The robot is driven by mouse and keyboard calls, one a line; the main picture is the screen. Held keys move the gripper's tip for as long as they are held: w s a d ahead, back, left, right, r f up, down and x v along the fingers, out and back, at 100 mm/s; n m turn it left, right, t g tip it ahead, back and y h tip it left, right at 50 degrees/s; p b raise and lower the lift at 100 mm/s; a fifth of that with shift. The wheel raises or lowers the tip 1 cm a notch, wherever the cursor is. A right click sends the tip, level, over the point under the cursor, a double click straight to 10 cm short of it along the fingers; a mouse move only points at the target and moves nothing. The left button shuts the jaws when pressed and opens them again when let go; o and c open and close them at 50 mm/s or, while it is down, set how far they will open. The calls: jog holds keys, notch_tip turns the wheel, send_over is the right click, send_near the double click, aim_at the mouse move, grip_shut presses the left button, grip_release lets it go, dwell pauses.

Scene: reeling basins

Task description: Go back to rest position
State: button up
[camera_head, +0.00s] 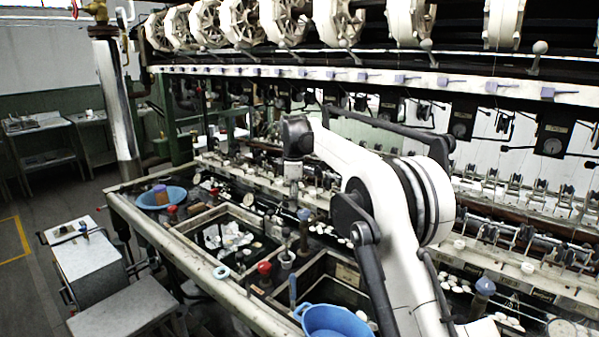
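My white and dark-grey arm rises from the lower right and bends down at a dark wrist left of the picture's middle. My gripper (293,188) hangs from that wrist above the reeling basins (185,246). It is small and dark against the machine behind it, so whether its fingers are open or shut does not show. I see no object clearly held in it.
A blue bowl (161,197) sits at the bench's far left corner, and a blue basin (335,322) is at the front. White cocoons (232,238) lie in a compartment. Large reels (240,22) run along the top. A metal cart (88,262) stands left; floor is open beyond it.

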jog(key=s+d+r+m+t+b, duration=0.15)
jog(key=s+d+r+m, duration=0.4)
jog(key=s, duration=0.55)
jog(key=s+d+r+m+t, duration=0.2)
jog(key=s+d+r+m, duration=0.1)
jog(key=s+d+r, duration=0.55)
jog(key=s+d+f+m+t, duration=0.1)
jog(key=s+d+f+m, duration=0.2)
jog(key=s, duration=0.7)
jog(key=s+d+f+m+t+b, duration=0.1)
jog(key=s+d+f+m, duration=0.2)
jog(key=s+f, duration=0.4)
jog(key=s+d+f+m+t+b, duration=0.1)
jog(key=s+d+f+m, duration=0.2)
jog(key=s, duration=1.1)
notch_tip(320, 180, down, 3)
jog(key=shift+s+r, duration=0.2)
